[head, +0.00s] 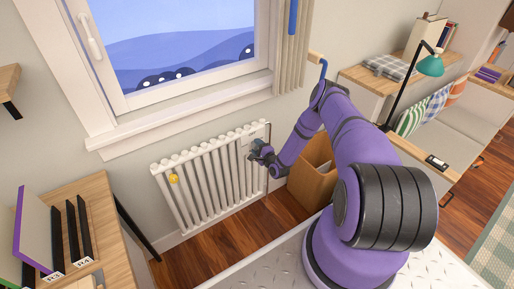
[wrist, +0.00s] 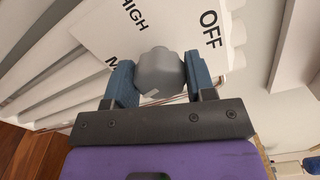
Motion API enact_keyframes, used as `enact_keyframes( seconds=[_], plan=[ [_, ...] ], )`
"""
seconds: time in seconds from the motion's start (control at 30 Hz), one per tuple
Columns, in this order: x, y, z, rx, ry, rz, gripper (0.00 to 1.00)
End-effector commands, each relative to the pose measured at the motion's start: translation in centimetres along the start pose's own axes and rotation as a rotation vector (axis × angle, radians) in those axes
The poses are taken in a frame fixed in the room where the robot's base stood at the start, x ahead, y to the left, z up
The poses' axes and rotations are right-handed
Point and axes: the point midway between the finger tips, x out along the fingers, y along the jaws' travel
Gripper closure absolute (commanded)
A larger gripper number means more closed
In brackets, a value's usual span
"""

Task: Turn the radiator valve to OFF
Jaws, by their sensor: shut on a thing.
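The radiator valve is a grey faceted knob (wrist: 162,72) in the wrist view. A white label plate (wrist: 150,28) behind it reads "OFF", "HIGH" and a word starting with "M" that the gripper partly covers. My gripper (wrist: 160,78) has its two blue fingers on either side of the knob and is shut on it. In the head view my gripper (head: 259,152) is at the upper right end of the white radiator (head: 208,178). The knob is hard to make out there. Which label the knob points to cannot be told.
A yellow round thing (head: 173,178) is on the radiator's left end. A wooden box (head: 313,172) stands on the floor right of the radiator. A wooden desk (head: 100,205) with upright files is at the left. The window sill (head: 180,118) runs above the radiator.

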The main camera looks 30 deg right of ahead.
Motion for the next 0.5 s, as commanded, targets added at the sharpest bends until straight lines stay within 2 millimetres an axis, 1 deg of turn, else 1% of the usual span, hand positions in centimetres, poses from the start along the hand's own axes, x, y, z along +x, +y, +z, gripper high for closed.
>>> enact_keyframes(
  seconds=[0.5],
  plan=[
    [-0.01,0.1,0.07,-0.492,-0.002,0.001,0.74]
  ],
)
